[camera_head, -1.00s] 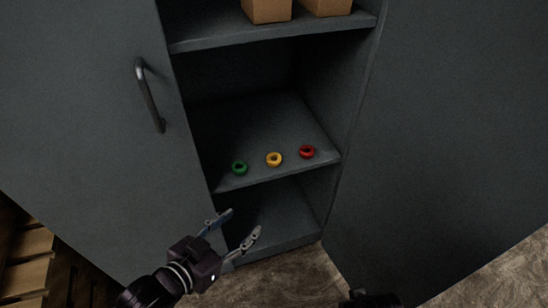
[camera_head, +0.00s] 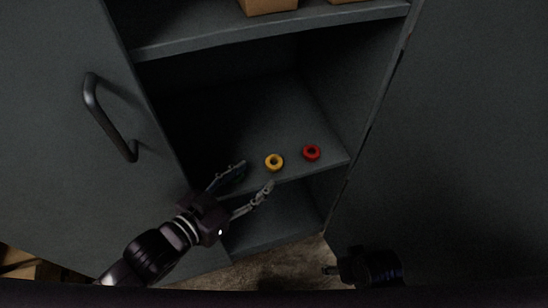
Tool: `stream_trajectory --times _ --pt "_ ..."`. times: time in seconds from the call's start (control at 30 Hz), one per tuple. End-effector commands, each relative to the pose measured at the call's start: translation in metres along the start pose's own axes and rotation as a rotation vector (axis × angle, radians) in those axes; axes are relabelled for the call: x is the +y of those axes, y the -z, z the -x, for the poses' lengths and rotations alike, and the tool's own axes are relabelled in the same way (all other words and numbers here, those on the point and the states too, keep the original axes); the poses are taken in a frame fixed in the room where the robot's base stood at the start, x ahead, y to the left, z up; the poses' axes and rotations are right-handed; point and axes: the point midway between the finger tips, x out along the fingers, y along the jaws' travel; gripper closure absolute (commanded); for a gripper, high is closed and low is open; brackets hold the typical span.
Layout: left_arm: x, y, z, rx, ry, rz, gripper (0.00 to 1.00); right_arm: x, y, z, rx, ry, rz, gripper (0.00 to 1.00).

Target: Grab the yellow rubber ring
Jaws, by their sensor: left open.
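The yellow rubber ring (camera_head: 274,162) lies on the middle shelf of the grey cabinet, near the shelf's front edge. A red ring (camera_head: 312,152) lies just to its right. My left gripper (camera_head: 252,177) is open at the shelf's front edge, with its fingers pointing towards the yellow ring, just left of and below it in the picture. It does not touch the ring. The green ring is not visible now; my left gripper covers the area where it lay. My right gripper (camera_head: 330,270) shows only in part at the bottom, dark and apart from the shelf.
The cabinet doors stand open on both sides; the left one has a handle (camera_head: 108,118). An upper shelf (camera_head: 270,32) with cardboard boxes (camera_head: 268,5) is above. The shelf behind the rings is bare. A lower compartment and the floor are below.

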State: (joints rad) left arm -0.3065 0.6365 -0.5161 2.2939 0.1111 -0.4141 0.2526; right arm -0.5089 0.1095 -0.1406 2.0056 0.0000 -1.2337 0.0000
Motion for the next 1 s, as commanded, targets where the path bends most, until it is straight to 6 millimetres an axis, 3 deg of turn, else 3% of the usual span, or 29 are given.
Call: stream_trajectory --times 0.5,0.8,1.0 --pt "0.0 0.0 -0.06 0.003 -0.001 0.0 0.49 0.002 0.011 0.034 0.021 -0.004 -0.003 0.32" --pt "0.001 0.0 -0.065 0.0 -0.002 -0.001 0.49 0.002 0.011 0.039 0.021 -0.004 -0.003 0.32" --pt "0.001 0.0 -0.065 0.001 -0.001 -0.001 0.69 0.002 0.011 0.038 0.021 -0.004 -0.003 0.32"
